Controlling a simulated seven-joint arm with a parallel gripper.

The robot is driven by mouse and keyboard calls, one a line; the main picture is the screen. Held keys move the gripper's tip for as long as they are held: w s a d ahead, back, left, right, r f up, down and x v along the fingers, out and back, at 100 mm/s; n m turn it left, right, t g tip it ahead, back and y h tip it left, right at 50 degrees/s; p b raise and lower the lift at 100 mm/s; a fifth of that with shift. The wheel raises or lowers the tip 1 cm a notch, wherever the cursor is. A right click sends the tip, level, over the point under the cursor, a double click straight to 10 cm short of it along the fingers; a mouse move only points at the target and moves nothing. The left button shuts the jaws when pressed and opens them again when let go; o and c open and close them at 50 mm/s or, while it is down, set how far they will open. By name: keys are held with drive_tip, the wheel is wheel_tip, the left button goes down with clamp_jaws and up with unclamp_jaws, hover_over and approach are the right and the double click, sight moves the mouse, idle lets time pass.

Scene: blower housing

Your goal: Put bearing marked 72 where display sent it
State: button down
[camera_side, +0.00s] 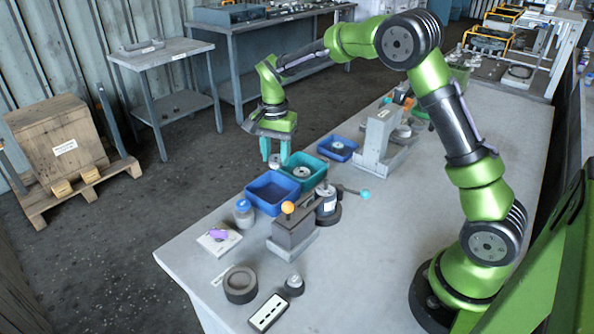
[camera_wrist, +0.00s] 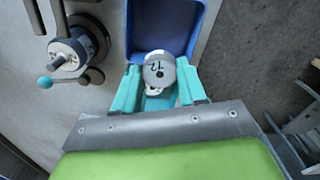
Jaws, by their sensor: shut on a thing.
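My gripper (camera_side: 274,148) is shut on a bearing (camera_wrist: 159,68), a pale round part with "72" on its face. In the wrist view it sits between the teal fingers, with the inside of a blue bin (camera_wrist: 166,24) behind it. The bearing also shows in the side view (camera_side: 273,160), held above the table's far edge by the bins. The larger blue bin (camera_side: 262,203) looks empty. A teal bin (camera_side: 318,168) next to it holds a round part (camera_side: 301,172).
A grey fixture with an orange knob (camera_side: 292,228), a spindle on a dark base (camera_side: 326,203) and a jar (camera_side: 243,213) stand near the bins. A small blue tray (camera_side: 338,149) and a grey block (camera_side: 377,137) stand farther back. The table's middle is clear.

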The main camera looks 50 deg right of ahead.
drive_tip(key=shift+f, duration=2.9)
drive_tip(key=c, duration=0.5)
unclamp_jaws()
drive_tip(key=shift+c, duration=0.2)
drive_tip(key=shift+r, duration=0.1)
wheel_tip(320, 180, up, 17)
